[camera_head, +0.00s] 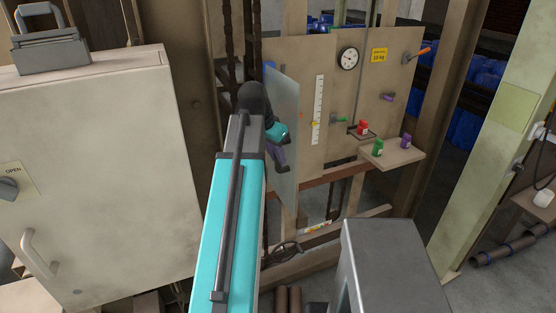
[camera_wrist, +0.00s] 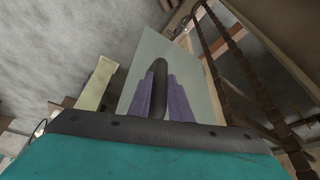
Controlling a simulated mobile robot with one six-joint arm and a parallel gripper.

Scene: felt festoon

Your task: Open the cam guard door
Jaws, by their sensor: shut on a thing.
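The cam guard door is a pale translucent panel (camera_head: 284,110) at the left of the beige board in the head view. It appears to stand out at an angle from the board. In the wrist view the panel (camera_wrist: 150,52) rises behind my fingers. A dark rounded bar (camera_wrist: 159,100), which looks like its handle, sits between the two purple fingers. My gripper (camera_head: 281,158) is shut on this bar, close against the panel. In the head view my teal arm covers part of the area left of the panel, and the handle is hidden.
The beige board (camera_head: 330,60) carries a dial gauge (camera_head: 348,58), a white scale (camera_head: 319,110) and an orange-handled lever (camera_head: 418,54). A small shelf (camera_head: 405,157) holds green and purple blocks. A large cabinet (camera_head: 100,170) stands left. A chain (camera_wrist: 240,70) hangs right in the wrist view.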

